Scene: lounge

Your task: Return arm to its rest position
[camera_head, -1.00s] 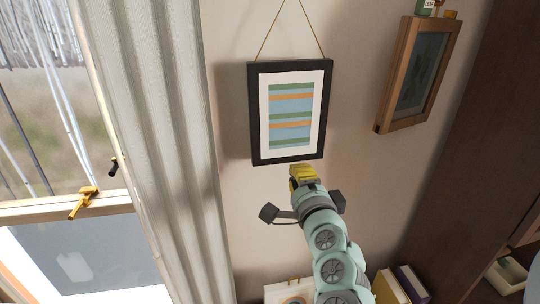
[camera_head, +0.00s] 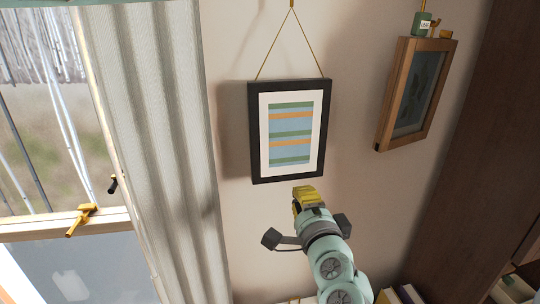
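My arm, pale green with round grey joints, rises from the bottom of the head view. My gripper (camera_head: 306,196) is at its upper end, with yellow parts at the tip and dark blocks on both sides of the wrist. It is seen from behind, just below the lower edge of a black-framed striped picture (camera_head: 289,133). Whether it touches the frame cannot be told. The fingers are too hidden to show if they are open or shut, and I see nothing held.
The picture hangs on a yellow cord from the wall (camera_head: 232,240). A wooden-framed picture (camera_head: 416,92) is to the right, with small items above it. A grey curtain (camera_head: 160,140) and window are left, a dark wood cabinet (camera_head: 470,150) right. Books (camera_head: 408,294) stand at the bottom.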

